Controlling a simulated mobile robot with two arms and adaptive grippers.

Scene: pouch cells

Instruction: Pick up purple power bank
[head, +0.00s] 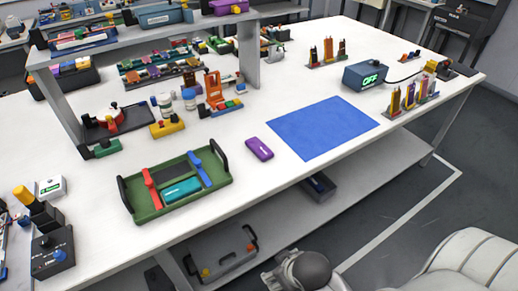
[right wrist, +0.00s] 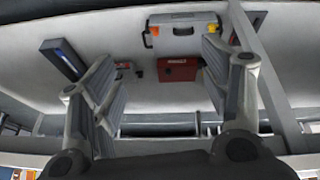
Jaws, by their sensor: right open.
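The purple power bank (head: 259,149) lies flat on the white table, between the green tray and the blue mat. Nothing is touching it. My right gripper (right wrist: 158,72) is open and empty in the right wrist view, with its two fingers spread wide. That view faces the shelf under the table, and the power bank does not show there. A grey rounded part, apparently of my right arm, shows at the bottom of the head view, in front of the table and apart from the power bank. My left gripper is not in view.
The green tray (head: 222,186) with a teal pack stands left of the power bank; the blue mat (head: 322,128) is on its right. A box reading OFF (head: 366,76) stands farther right. A grey case (right wrist: 184,31) and a red box (right wrist: 177,70) sit on the lower shelf.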

